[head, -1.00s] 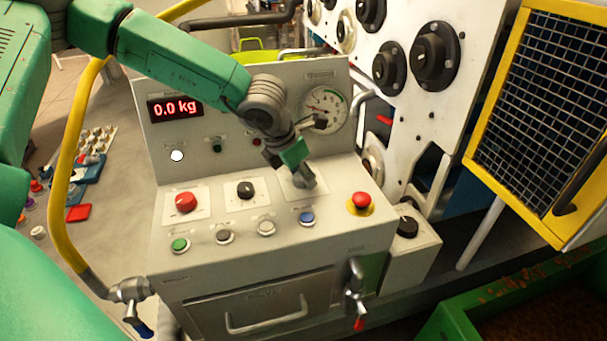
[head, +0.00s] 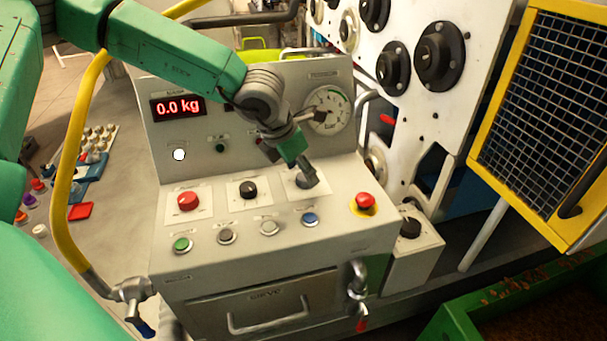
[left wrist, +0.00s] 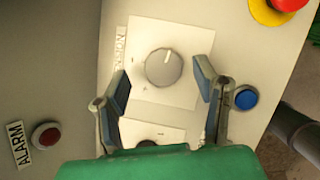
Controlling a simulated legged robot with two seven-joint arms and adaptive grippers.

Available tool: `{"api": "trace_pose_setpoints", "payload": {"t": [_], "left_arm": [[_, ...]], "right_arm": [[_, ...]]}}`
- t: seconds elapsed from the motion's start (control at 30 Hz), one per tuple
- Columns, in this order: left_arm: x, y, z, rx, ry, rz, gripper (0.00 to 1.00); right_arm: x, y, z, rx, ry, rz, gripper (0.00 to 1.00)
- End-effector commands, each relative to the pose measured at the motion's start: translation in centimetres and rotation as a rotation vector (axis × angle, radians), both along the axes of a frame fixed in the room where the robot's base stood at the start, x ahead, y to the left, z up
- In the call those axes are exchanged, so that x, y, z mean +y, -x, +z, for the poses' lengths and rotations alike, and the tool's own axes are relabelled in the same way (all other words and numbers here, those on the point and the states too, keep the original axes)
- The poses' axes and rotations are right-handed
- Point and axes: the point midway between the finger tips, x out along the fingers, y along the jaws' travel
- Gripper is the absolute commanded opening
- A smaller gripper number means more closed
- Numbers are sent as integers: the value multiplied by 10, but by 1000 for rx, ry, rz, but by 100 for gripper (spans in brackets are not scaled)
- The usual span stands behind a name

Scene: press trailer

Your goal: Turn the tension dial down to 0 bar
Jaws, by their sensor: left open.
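The tension dial (left wrist: 163,67) is a round grey knob on a white square plate, in the left wrist view, beside a label partly reading "TENSION". Its pale mark points up and slightly right there. My left gripper (left wrist: 161,84) is open, its two fingers on either side of the dial with gaps visible. In the head view my left gripper (head: 305,176) is over the right-hand plate on the console top and mostly hides the dial. A round gauge (head: 333,101) stands behind on the upright panel; my arm partly covers it, and its reading is unclear.
A red knob (head: 187,201) and a black knob (head: 248,189) sit left of the dial. A blue button (head: 310,219) is in front, and a red emergency button (head: 365,201) to the right. A red display (head: 178,107) reads 0.0 kg.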

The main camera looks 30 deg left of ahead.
Motion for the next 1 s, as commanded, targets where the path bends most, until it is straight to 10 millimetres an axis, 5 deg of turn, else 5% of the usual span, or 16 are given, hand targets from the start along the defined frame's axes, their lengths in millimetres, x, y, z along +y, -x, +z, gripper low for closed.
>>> {"api": "trace_pose_setpoints", "payload": {"t": [0.4,1.0], "left_arm": [[12,29,76,-1,2,1,55],[14,35,90,3,1,5,55]], "right_arm": [[0,-1,0,0,0,0,40],[1,-3,0,1,1,0,40]]}}
